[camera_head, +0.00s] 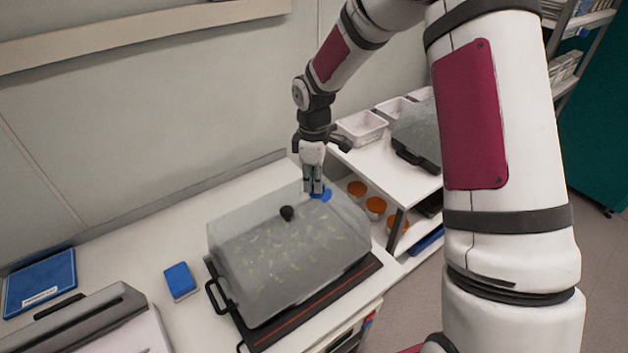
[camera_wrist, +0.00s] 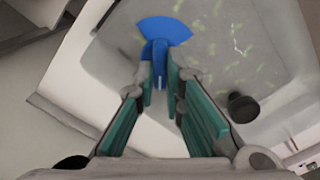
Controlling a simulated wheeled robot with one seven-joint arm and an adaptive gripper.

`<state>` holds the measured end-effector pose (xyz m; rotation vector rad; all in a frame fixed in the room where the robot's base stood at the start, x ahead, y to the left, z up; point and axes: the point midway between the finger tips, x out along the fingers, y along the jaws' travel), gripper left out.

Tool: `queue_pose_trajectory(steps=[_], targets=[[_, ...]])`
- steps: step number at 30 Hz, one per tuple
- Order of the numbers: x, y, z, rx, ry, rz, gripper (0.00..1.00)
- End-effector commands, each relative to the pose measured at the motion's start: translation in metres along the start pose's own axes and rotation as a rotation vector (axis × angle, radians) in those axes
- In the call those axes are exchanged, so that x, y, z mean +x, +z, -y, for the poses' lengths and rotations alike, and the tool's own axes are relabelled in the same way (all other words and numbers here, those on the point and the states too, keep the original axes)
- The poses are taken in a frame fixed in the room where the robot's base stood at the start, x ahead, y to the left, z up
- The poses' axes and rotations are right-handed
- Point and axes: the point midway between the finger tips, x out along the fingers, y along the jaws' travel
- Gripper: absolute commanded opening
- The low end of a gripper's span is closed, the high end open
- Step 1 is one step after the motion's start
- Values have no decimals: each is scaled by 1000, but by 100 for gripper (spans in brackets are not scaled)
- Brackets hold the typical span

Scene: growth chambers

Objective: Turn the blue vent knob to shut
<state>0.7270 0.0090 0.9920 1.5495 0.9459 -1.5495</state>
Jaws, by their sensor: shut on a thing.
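The blue vent knob (camera_head: 322,194) is on top of a clear domed cover (camera_head: 250,266) at its far right end. In the wrist view the knob (camera_wrist: 165,32) shows a fan-shaped blue plate and a narrow blue grip. My gripper (camera_head: 315,188) points down at the knob from above. In the wrist view its teal-padded fingers (camera_wrist: 160,80) are shut on the narrow grip, one finger on each side. The fingers hide part of the grip. A black knob (camera_head: 287,213) sits on the same cover, apart from my gripper; it also shows in the wrist view (camera_wrist: 243,107).
The cover stands on a black tray (camera_head: 226,296) with side handles on a white bench. A blue block (camera_head: 180,281) and a blue flat box (camera_head: 40,284) lie to the left. A white shelf with white bins (camera_head: 362,127) and orange-lidded jars (camera_head: 375,205) stands close on the right.

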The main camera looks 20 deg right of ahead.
Motion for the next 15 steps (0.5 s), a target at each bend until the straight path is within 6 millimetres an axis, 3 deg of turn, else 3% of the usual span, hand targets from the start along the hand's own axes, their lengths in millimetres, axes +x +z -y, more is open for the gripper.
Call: queue_pose_trajectory(steps=[14, 15], targets=[[0, 0, 0, -11, 0, 0, 0], [0, 0, 0, -11, 0, 0, 19]])
